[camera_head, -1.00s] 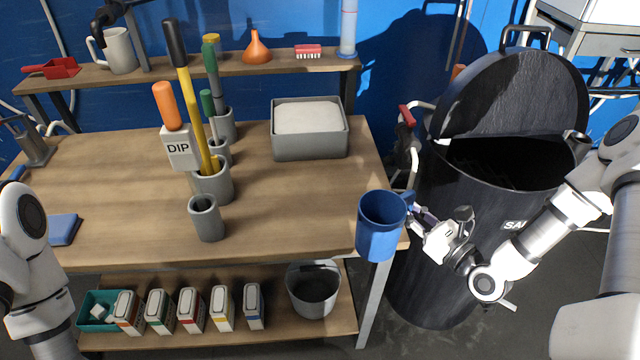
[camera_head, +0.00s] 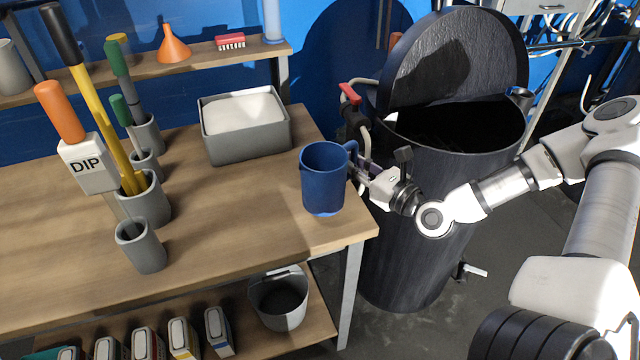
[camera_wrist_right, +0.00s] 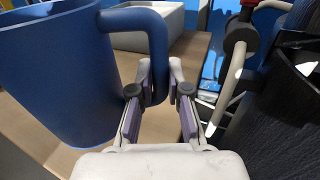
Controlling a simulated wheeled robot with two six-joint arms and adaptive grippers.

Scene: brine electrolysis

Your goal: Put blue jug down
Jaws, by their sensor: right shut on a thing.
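The blue jug (camera_head: 323,180) is upright at the right end of the wooden workbench (camera_head: 225,215) in the head view. Its handle is on its right side. My right gripper (camera_head: 360,172) is shut on that handle. In the right wrist view the jug (camera_wrist_right: 55,75) fills the left side, and the fingers (camera_wrist_right: 160,85) close around the lower part of its handle. The jug's base appears over the bench top near the right edge; I cannot tell whether it touches the wood. My left gripper is not in view.
A grey tray of white material (camera_head: 245,125) stands behind the jug. A black open-lidded barrel (camera_head: 425,250) is right of the bench. Bare wood lies left of the jug.

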